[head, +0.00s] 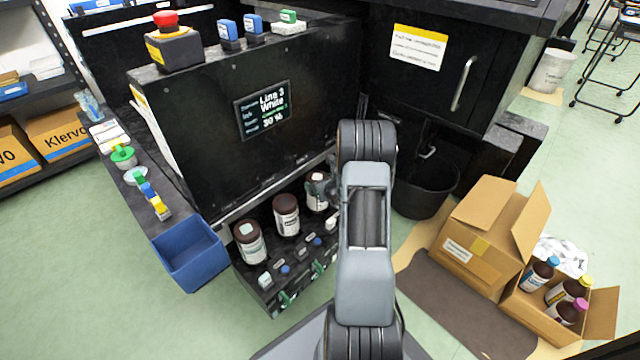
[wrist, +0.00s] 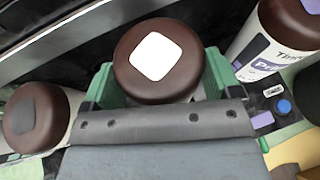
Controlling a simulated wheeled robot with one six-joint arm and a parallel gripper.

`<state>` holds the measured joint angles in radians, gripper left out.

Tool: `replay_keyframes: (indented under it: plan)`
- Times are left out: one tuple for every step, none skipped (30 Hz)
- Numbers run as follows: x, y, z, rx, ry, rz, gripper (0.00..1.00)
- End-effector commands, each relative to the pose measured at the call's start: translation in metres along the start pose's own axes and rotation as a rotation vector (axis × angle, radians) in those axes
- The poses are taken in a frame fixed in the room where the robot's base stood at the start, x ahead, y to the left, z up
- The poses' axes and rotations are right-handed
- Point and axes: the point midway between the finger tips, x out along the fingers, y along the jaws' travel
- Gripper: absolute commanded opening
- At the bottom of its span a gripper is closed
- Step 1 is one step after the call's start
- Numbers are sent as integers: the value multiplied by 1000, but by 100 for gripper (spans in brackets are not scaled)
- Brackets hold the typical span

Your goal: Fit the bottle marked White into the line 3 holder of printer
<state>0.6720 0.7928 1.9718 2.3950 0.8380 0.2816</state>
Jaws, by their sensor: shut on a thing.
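My gripper (wrist: 157,88) has green fingers on both sides of a bottle with a brown cap and a white square on top (wrist: 155,58). In the head view this seems to be the third bottle (head: 318,190), at the right end of the visible row, partly behind my arm. Its label cannot be read, and its base is hidden, so I cannot tell how it sits. The printer (head: 310,75) has a screen (head: 263,110) reading "Line 3 White". My fingers are hidden in the head view.
Two brown-capped bottles (head: 250,243) (head: 287,215) stand in the row to the left. The wrist view shows another bottle close at right (wrist: 285,40). A blue bin (head: 188,255) hangs at the left corner. An open carton (head: 560,300) holds bottles at right.

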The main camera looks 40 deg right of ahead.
Motion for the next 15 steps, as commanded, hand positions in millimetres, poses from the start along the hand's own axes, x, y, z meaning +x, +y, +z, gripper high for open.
replay_keyframes:
  plan:
    - [1, 0, -1, -1, -3, 0, 25]
    - [1, 0, -2, -1, -3, 0, 25]
    - [2, 0, -2, -1, -3, 0, 25]
    - [2, 0, -2, -1, -3, 0, 25]
    - [2, 0, -2, -1, -3, 0, 25]
    - [1, 0, -2, -1, -3, 0, 25]
    - [1, 0, -2, -1, -3, 0, 25]
    - [1, 0, -2, -1, -3, 0, 25]
    - [1, 0, -1, -1, -3, 0, 25]
    - [1, 0, -1, -1, -3, 0, 25]
    - [1, 0, -1, -1, -3, 0, 25]
    - [1, 0, -1, -1, -3, 0, 88]
    - [1, 0, -2, -1, -3, 0, 90]
    - [1, 0, -2, -1, -2, 0, 93]
    - [1, 0, -2, -1, -2, 0, 97]
